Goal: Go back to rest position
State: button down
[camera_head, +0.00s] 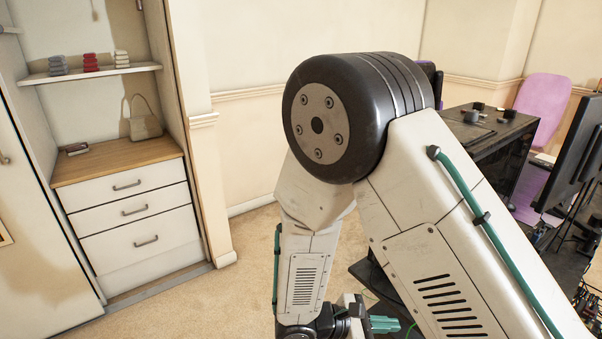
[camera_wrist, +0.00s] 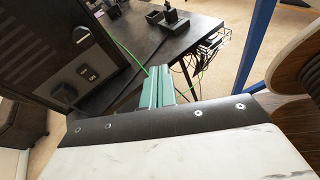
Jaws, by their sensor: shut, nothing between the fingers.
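My gripper (camera_wrist: 157,88) shows in the wrist view as two green fingers side by side, shut with nothing between them. It points toward a dark desk. In the head view my gripper (camera_head: 385,324) shows at the bottom, partly cut off by the frame edge and beside my own arm links. My arm is bent, with its large joint high in the middle of the head view.
A black desk (camera_head: 497,143) with small dark items and a monitor (camera_head: 578,155) stands at the right, near a purple chair (camera_head: 543,100). A white drawer cabinet (camera_head: 130,205) is at the left. Carpet (camera_head: 240,285) between is clear. A dark box (camera_wrist: 80,70) is close in the wrist view.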

jog(key=s+d+r+m+y, duration=0.2)
jog(key=s+r+m+y, duration=0.3)
jog(key=r, duration=0.4)
jog(key=s+d+r+m+y, duration=0.3)
jog(key=s+r+m+y, duration=0.1)
jog(key=r+m, duration=0.3)
jog(key=s+d+r+m+y, duration=0.3)
jog(key=s+r+m+y, duration=0.2)
jog(key=r, duration=0.5)
jog(key=shift+s+r+m+y, duration=0.3)
jog(key=shift+s+r+m, duration=0.1)
jog(key=shift+s+m, duration=0.15)
